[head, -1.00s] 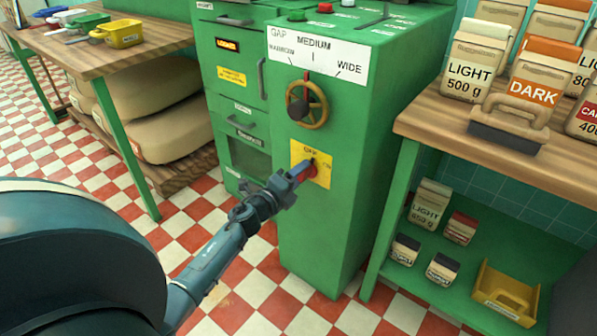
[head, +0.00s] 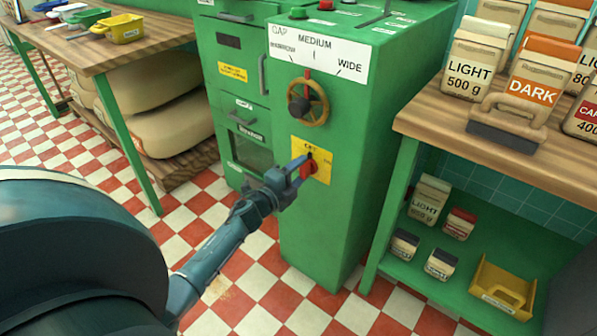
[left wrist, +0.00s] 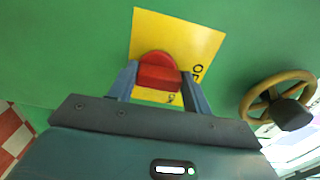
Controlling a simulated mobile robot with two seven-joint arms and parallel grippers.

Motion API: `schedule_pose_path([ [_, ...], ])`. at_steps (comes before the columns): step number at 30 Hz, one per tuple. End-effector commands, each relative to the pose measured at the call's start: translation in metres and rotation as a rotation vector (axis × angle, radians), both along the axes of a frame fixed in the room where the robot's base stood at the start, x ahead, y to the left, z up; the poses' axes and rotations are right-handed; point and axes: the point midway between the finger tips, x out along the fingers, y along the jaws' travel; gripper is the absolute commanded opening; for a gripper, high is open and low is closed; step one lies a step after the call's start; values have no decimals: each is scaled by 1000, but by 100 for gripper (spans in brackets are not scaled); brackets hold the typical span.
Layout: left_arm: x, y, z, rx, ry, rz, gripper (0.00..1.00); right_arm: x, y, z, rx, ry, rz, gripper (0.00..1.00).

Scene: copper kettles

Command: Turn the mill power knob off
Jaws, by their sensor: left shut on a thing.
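The mill power knob (head: 310,167) is red and sits on a yellow plate (head: 326,164) marked OFF at the top, on the front of the green mill (head: 330,228). My left gripper (head: 301,171) reaches it from the lower left and is shut on it. In the left wrist view the red knob (left wrist: 158,72) lies between the two blue-grey fingers (left wrist: 159,80), with the OFF lettering to its right. The fingers hide part of the knob in the head view, so its exact pointing is hard to tell. My right gripper is not in view.
A brass handwheel (head: 308,103) with a dark grip sits above the plate, under the gap scale (head: 318,52). A wooden counter (head: 440,120) with labelled bags stands at right, and a table (head: 100,55) with scoops at left. Checkered floor lies clear in front.

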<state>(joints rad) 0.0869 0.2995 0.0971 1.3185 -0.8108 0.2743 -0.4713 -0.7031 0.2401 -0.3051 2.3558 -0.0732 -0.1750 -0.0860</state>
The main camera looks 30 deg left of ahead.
Motion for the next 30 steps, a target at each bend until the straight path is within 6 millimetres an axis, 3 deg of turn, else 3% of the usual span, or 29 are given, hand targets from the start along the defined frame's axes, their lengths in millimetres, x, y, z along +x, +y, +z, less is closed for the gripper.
schedule_pose_path([
  [2, 0, 0, -1, -5, 1, 1, 26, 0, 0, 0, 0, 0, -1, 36],
  [3, 0, 0, -1, -6, 1, 1, 51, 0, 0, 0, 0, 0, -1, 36],
  [10, 0, 0, 0, -3, 0, 1, 70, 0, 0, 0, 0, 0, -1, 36],
  [20, -5, 0, 0, -2, 1, 0, 71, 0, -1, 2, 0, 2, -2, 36],
  [23, -18, 1, 0, -3, 3, 1, 71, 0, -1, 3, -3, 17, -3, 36],
  [30, -71, 5, 0, -3, 4, 1, 71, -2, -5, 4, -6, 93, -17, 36],
])
